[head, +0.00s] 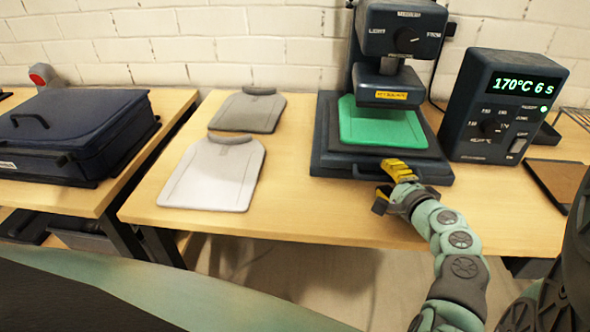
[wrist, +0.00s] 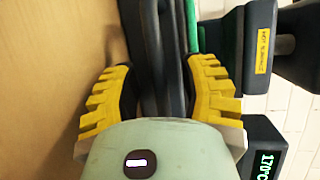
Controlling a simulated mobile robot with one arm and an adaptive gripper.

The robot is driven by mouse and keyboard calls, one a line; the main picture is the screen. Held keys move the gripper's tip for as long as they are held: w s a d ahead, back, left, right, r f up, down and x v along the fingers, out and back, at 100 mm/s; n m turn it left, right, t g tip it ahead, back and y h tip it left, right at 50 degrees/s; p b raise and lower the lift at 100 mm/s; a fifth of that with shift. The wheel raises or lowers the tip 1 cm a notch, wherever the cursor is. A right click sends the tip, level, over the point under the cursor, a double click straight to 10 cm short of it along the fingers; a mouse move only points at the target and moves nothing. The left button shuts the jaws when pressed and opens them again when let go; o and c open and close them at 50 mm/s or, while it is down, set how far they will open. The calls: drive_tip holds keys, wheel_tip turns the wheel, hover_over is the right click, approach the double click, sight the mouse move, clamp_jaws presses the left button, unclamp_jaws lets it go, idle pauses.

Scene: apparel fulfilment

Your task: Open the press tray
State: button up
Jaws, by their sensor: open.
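The press tray (head: 326,150) is a dark blue-grey plate under the heat press (head: 402,35), with a bar handle along its front edge. A green folded garment (head: 365,125) lies flat on it, partly under the press head. My gripper (head: 384,184) is at the tray's front edge, near the middle of the handle. In the wrist view my gripper (wrist: 160,66) is open, its yellow fingers on either side of the dark handle bar (wrist: 145,50). I cannot tell whether either finger touches it.
A control box (head: 508,105) reading 170°C 6 s stands right of the press. A grey garment (head: 247,112) and a white garment (head: 213,175) lie left on the wooden table (head: 290,205). A dark blue case (head: 75,135) sits on the left table.

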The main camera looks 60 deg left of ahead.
drive_tip(key=shift+o, duration=0.5)
drive_tip(key=shift+a, duration=0.15)
clamp_jaws()
